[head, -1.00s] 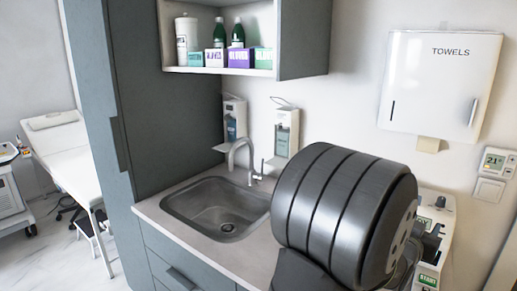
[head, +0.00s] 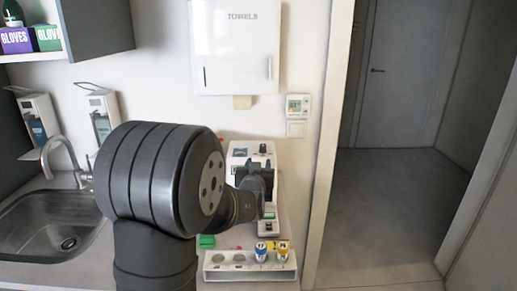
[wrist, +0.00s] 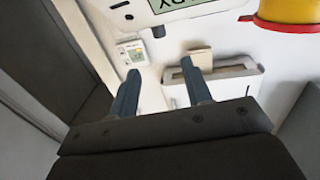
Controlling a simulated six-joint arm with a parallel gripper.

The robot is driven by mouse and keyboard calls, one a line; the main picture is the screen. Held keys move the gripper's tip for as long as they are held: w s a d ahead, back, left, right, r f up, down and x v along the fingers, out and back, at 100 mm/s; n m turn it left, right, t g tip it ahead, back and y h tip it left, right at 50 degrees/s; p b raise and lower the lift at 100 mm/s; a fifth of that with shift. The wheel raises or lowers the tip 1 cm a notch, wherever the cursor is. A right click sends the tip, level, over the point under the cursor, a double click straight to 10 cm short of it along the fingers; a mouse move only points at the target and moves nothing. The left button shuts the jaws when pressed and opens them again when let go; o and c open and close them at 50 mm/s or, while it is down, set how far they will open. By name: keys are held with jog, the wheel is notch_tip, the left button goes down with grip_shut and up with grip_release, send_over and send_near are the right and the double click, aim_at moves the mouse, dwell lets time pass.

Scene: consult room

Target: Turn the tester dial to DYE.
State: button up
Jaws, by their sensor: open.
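The white tester (head: 238,152) stands on the counter against the wall, right of my arm. A dark knob-like part (head: 262,149) shows on its upper right; I cannot read any dial marking. My gripper (head: 264,192) is in front of the tester and hides its middle. In the wrist view my gripper (wrist: 161,72) is open, with nothing between its two fingers. A white panel with a pale label (wrist: 188,7) crosses the top of that view, its letters upside down and cut off. The dial's setting cannot be seen.
A white rack (head: 222,274) with a blue-capped and a yellow-capped vial stands in front. A green item (head: 207,241) lies behind it. The sink (head: 45,225) is at left. The towel dispenser (head: 235,50) and thermostat (head: 297,106) are on the wall.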

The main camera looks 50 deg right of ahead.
aim_at(262, 146)
jog(key=x, duration=1.2)
jog(key=shift+w, duration=0.1)
jog(key=c, duration=1)
